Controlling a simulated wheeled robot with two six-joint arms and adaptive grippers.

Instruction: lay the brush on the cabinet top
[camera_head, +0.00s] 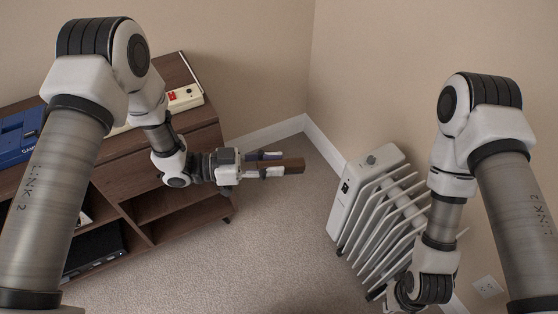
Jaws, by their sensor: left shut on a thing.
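My left gripper (275,163) is shut on the brush (294,165), whose brown end sticks out past the fingertips to the right. The rest of the brush is partly hidden between the fingers. The gripper and brush are off the right end of the cabinet, in the picture over the carpet. The brown wooden cabinet top (172,73) is at the left, partly hidden by my left arm. My right arm comes in from the right, and its gripper is out of the picture at the bottom.
A blue box (17,137) and a pale power strip with a red switch (184,98) lie on the cabinet top. Open shelves below hold a dark device (93,250). A white radiator (365,190) stands by the right wall. Carpet (260,250) between them is clear.

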